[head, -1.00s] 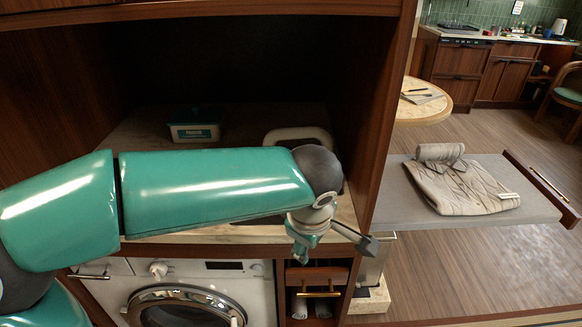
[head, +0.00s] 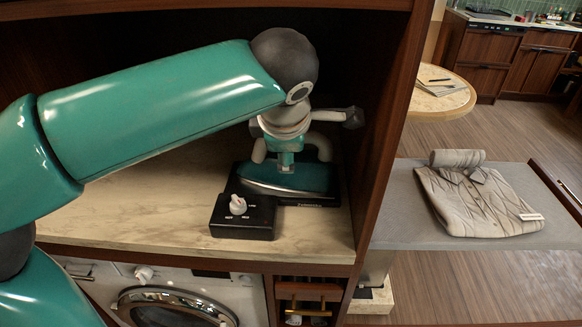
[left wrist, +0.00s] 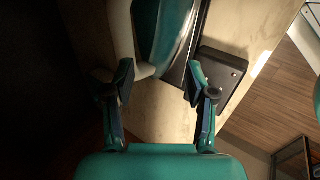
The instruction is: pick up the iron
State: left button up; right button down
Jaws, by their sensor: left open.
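The iron (head: 312,178), with a teal body and a pale cream handle, sits on a dark base on the pale shelf inside the wooden cabinet. My left gripper (head: 285,158) is right above it, pointing down, and covers part of the handle. In the left wrist view the gripper (left wrist: 160,88) is open, its two fingers apart, with the iron's teal and cream parts (left wrist: 172,35) ahead of and partly between them. I cannot tell whether a finger touches the handle. My right gripper is not in view.
The dark base (head: 240,230) has a white knob (head: 237,205). The cabinet's right wall (head: 390,140) stands close beside the iron. Bare shelf (head: 140,205) lies to the left, above a washing machine (head: 165,305). A folded shirt (head: 480,200) lies on a grey board (head: 400,220) outside at right.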

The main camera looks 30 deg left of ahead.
pick_arm(q)
jog(key=w+a, duration=0.1)
jog(key=w, duration=0.1)
jog(key=w+a+f+p, duration=0.1)
jog(key=w, duration=0.1)
jog(key=w+a, duration=0.1)
jog(key=a, duration=0.1)
jog(key=shift+w+f+p, duration=0.3)
jog(key=shift+w, duration=0.1)
jog(key=shift+w+a+f, duration=0.15)
jog(key=shift+w+f, duration=0.1)
jog(key=shift+f, duration=0.25)
grip_shut()
jog(key=shift+r, duration=0.15)
